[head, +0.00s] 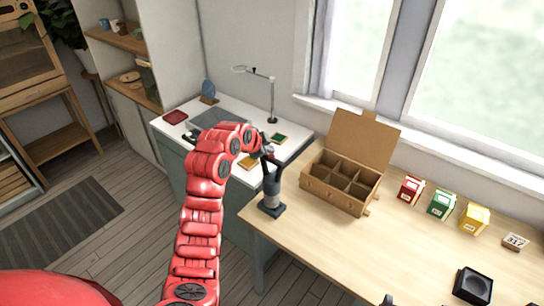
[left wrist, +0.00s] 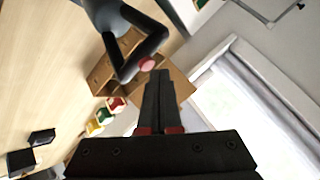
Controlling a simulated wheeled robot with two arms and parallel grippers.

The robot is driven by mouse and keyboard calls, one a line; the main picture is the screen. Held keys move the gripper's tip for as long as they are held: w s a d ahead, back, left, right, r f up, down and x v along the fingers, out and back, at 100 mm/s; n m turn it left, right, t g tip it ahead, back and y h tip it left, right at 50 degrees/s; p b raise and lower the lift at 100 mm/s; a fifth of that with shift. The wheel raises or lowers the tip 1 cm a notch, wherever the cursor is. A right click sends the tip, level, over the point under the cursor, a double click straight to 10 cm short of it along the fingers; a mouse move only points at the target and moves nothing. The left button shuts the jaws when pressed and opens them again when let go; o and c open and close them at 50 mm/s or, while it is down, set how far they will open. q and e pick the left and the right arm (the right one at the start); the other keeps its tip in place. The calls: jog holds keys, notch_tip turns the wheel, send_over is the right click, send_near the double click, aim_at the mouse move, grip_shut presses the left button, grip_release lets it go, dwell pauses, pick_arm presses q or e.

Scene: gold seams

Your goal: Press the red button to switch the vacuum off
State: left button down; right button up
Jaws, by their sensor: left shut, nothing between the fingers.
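The vacuum (head: 271,204) is a dark grey upright device with a forked or looped top, standing near the left corner of the wooden table. In the left wrist view its dark loop (left wrist: 152,42) reaches in from the top, and the round red button (left wrist: 147,64) shows at the end of it. My left gripper (head: 266,150) is shut and empty, at the vacuum's top. In the left wrist view its closed fingertips (left wrist: 160,76) lie just beside the button in the picture; I cannot tell whether they touch it. My right gripper is not clearly seen.
An open compartment box (head: 333,203) stands behind the vacuum on the table. Red (head: 411,190), green (head: 441,204) and yellow (head: 474,218) boxes line the window side. A black tray (head: 472,286) lies front right. The white desk (head: 170,131) holds a lamp (head: 272,100).

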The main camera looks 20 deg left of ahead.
pick_arm(q)
jog(key=shift+r, duration=0.15)
notch_tip(320, 180, up, 6)
jog(key=b, duration=0.1)
jog(key=shift+b, duration=0.3)
dwell(0.3)
